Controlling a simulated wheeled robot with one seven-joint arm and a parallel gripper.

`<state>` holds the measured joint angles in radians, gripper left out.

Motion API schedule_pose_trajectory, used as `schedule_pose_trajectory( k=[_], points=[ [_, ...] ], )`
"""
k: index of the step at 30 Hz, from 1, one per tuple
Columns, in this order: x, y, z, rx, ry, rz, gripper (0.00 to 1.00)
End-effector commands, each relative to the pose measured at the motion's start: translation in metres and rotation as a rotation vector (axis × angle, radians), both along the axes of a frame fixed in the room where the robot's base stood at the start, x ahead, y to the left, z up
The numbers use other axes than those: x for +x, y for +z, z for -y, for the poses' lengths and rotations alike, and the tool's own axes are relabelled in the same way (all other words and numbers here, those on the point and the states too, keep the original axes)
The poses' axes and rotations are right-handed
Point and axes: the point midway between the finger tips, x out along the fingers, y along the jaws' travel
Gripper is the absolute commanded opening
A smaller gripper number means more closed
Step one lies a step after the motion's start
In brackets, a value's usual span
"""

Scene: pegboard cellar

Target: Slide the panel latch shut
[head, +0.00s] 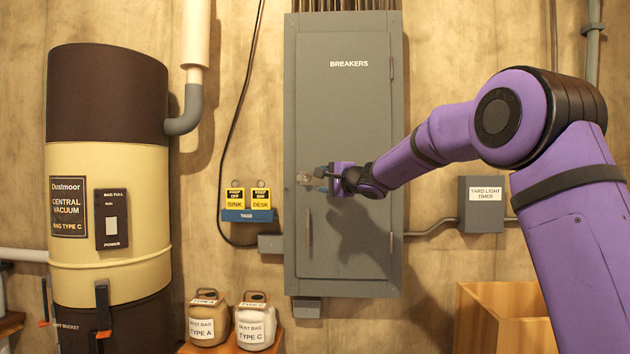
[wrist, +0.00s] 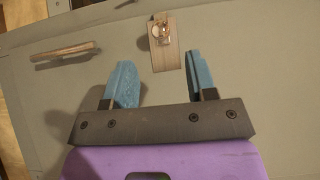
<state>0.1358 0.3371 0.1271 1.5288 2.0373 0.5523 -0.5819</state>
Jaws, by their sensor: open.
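The grey breaker panel (head: 345,110) hangs on the wall with its door closed. My gripper (head: 322,174) is at the door just right of the latch. In the wrist view my gripper (wrist: 157,64) is open, its blue fingers apart and empty, with the latch ahead between them.
A door handle (head: 309,231) is below the latch; in the wrist view the handle (wrist: 65,50) lies left. A tag rack (head: 248,215) hangs left of the panel. A vacuum (head: 108,190) and dust bags (head: 255,325) stand left.

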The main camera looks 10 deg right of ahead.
Motion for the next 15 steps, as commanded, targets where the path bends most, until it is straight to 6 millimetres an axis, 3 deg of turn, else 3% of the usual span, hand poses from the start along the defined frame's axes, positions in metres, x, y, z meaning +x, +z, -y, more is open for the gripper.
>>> schedule_pose_trajectory(
  k=[6, 15],
  points=[
    [-0.018, 0.0, 0.008, 0.0, 0.001, 0.0, 0.52],
    [-0.02, 0.0, 0.01, 0.001, 0.001, 0.0, 0.52]
  ],
)
